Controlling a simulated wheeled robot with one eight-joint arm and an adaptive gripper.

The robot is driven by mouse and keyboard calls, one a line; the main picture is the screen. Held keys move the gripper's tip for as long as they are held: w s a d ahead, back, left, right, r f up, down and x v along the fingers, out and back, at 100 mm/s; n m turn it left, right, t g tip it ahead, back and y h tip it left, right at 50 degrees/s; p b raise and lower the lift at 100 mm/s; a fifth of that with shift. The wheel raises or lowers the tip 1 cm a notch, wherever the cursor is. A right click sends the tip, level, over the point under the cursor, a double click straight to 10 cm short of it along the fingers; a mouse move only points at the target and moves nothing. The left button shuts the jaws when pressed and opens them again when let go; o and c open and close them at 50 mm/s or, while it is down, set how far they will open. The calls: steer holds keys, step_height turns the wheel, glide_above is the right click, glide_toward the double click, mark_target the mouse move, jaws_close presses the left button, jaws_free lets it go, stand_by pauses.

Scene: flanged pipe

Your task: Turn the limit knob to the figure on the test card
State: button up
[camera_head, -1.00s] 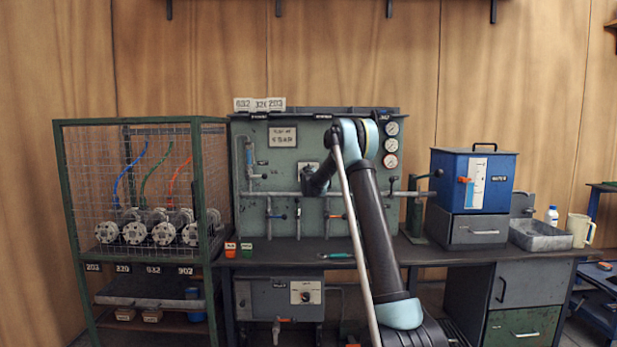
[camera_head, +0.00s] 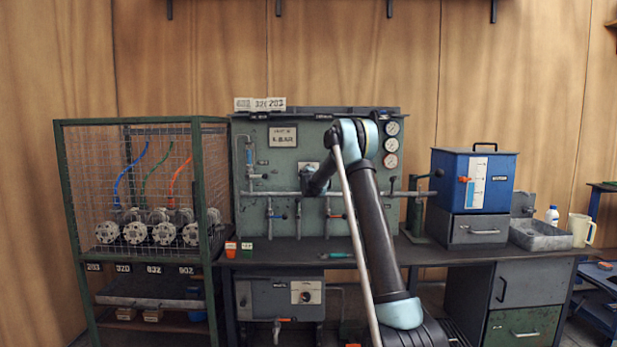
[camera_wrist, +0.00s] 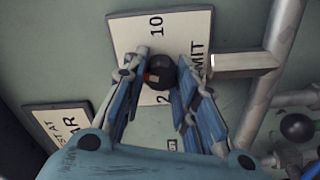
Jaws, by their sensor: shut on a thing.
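The limit knob (camera_wrist: 160,73) is a round black knob with a small orange-red mark on its left side in the wrist view. It sits on a white dial plate (camera_wrist: 178,28) lettered with 10, a 2 and part of the word LIMIT. My gripper (camera_wrist: 160,80) has its blue-grey fingers on both sides of the knob, shut on it. In the head view my gripper (camera_head: 312,184) is at the panel and covers the knob.
Grey pipes (camera_head: 270,193) with small valve handles run across the panel near my gripper. A grey pipe (camera_wrist: 276,50) and a dark round handle (camera_wrist: 298,127) lie right of the dial in the wrist view. Gauges (camera_head: 391,145) stand right, a mesh cage (camera_head: 150,135) left.

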steer(key=shift+s+a+f+n, duration=0.1)
steer(key=shift+a+n, duration=0.05)
steer(key=shift+n, duration=0.65)
steer(key=shift+a+f+n, duration=0.1)
steer(key=shift+n, duration=0.7)
steer(key=o, duration=1)
steer(key=shift+o, duration=0.2)
steer(key=shift+d, duration=0.1)
steer(key=s, duration=1.1)
steer(key=shift+s, duration=0.4)
